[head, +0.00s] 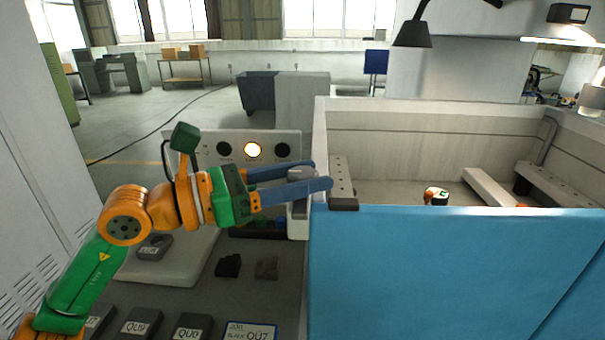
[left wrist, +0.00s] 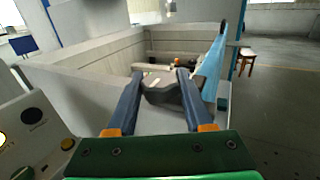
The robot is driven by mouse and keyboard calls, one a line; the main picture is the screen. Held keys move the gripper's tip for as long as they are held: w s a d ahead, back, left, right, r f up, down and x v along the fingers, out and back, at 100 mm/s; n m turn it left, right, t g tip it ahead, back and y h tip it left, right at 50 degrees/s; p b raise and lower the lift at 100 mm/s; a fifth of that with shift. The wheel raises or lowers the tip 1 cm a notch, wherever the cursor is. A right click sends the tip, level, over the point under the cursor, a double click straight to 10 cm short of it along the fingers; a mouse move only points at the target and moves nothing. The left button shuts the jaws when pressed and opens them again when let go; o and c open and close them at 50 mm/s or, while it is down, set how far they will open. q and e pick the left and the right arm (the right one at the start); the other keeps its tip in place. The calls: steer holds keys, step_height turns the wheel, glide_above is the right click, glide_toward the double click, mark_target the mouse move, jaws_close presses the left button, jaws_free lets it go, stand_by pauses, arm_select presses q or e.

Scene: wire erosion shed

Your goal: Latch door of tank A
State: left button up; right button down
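The tank has pale grey walls (head: 319,130) and a blue door (head: 440,265) across its front. The door's left edge lies near the tank's front left corner; I cannot tell whether a small gap remains there. A grey latch piece (head: 301,174) sits at that corner. My left gripper (head: 321,174) reaches it from the left, its two blue fingers apart, one on each side. In the left wrist view, the latch piece (left wrist: 160,88) shows between the fingertips, and the door (left wrist: 213,62) stands at the right. Contact is unclear. My right gripper is out of view.
A control panel (head: 204,152) with a lit round button (head: 253,149) stands behind my left arm. Labelled dark blocks (head: 140,324) and a small card (head: 250,331) lie at the lower left. A black lamp (head: 412,35) hangs above the tank. Open floor lies beyond.

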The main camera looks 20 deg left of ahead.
arm_select(q)
jaws_close()
steer(key=shift+n+t+y, duration=0.3)
steer(key=shift+t, duration=0.1)
steer(key=n+t+y, duration=0.2)
steer(key=shift+s+d+y+b, duration=0.1)
steer(key=shift+y+b, duration=0.2)
steer(key=shift+f+n+t+y+b, duration=0.1)
steer(key=shift+n+t+y+b, duration=0.7)
steer(key=shift+y, duration=0.4)
steer(key=n+y+b, duration=0.3)
steer(key=y+b, duration=0.1)
steer(key=n+y+b, duration=0.3)
steer(key=y+b, duration=0.2)
steer(key=n+y+b, duration=0.3)
steer(key=y+b, duration=0.1)
steer(key=shift+f, duration=0.2)
steer(key=shift+r+n+y+b, duration=0.2)
steer(key=shift+n+y+b, duration=0.3)
steer(key=shift+y+b, duration=0.5)
